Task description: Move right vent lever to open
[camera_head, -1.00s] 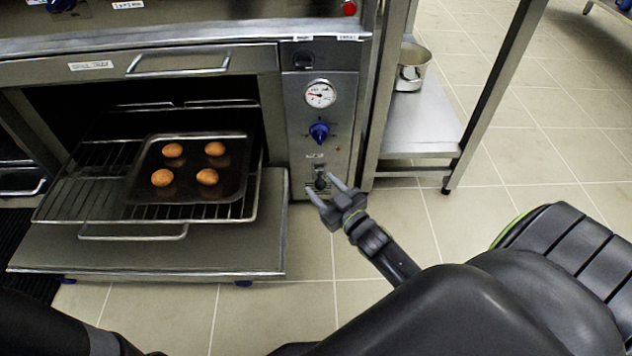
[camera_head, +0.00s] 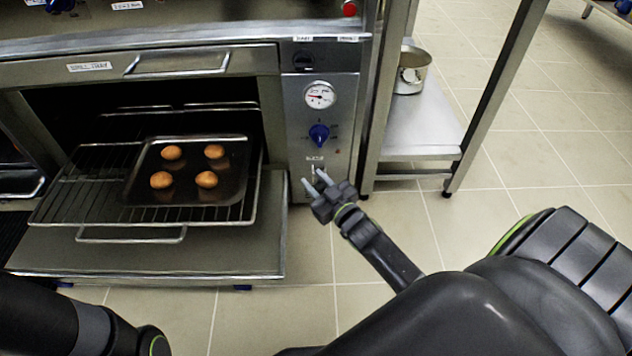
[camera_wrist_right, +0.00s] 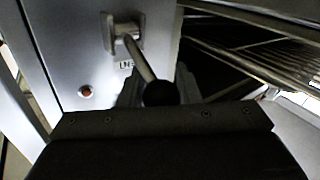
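The vent lever shows in the right wrist view as a silver rod with a black ball knob (camera_wrist_right: 160,93), coming out of a square bracket on the oven's front panel. In the head view its slot (camera_head: 314,168) sits low on the panel, under a small label; the knob is hard to make out there. My right gripper (camera_head: 314,179) is at the lever, its fingertips apart. In the wrist view its dark fingers show on both sides of the knob, partly hidden by it. I cannot tell whether they press on it. My left gripper is out of view.
The oven door (camera_head: 150,250) is folded down with a rack (camera_head: 85,190) pulled out. A tray (camera_head: 235,185) on it holds several brown rolls. A dial gauge (camera_head: 319,95) and blue knob (camera_head: 318,134) are above the lever. A steel shelf (camera_head: 425,135) with a pot (camera_head: 411,72) stands right.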

